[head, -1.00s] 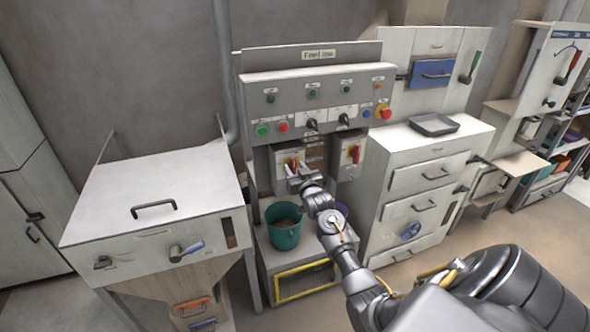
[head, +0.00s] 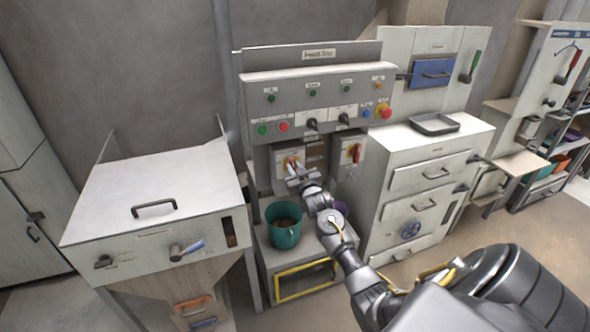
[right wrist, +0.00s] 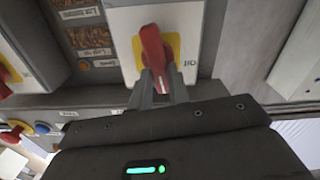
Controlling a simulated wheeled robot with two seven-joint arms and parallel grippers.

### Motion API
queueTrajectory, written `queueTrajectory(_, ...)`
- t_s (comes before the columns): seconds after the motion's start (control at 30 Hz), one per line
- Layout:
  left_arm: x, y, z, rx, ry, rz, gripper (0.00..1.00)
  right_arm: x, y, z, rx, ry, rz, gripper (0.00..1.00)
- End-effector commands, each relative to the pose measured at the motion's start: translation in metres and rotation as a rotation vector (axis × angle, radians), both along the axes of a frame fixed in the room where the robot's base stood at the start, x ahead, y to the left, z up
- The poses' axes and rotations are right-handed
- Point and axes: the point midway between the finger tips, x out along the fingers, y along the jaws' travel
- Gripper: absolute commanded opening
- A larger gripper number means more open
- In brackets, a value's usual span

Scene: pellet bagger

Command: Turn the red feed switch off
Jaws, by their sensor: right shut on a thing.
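A red rotary switch handle (right wrist: 152,46) on a yellow plate (right wrist: 172,44) sits on a light grey box, the left one of two such boxes under the control panel in the head view (head: 291,160). My right gripper (right wrist: 158,88) is shut on the red handle's near end. In the right wrist view the handle stands nearly upright. Marks beside it are hard to read in this view. A second red handle (head: 355,152) sits on the right box; part of it also shows at the left of the right wrist view (right wrist: 5,82). My left gripper is not in view.
The grey control panel (head: 330,88) with buttons and black knobs is just above the switch boxes. A green bucket (head: 285,236) stands below my right gripper. A hopper with a white lid (head: 150,190) is to the left, a drawer cabinet (head: 400,213) to the right.

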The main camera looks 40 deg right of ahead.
Motion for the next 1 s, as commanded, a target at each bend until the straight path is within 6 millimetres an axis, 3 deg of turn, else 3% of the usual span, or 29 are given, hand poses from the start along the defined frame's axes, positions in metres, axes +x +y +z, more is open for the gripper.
queueTrajectory(1.0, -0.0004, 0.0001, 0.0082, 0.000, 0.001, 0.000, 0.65, 0.0031, 0.0088, -0.0068, -0.905, 0.316, 0.001, 0.00)
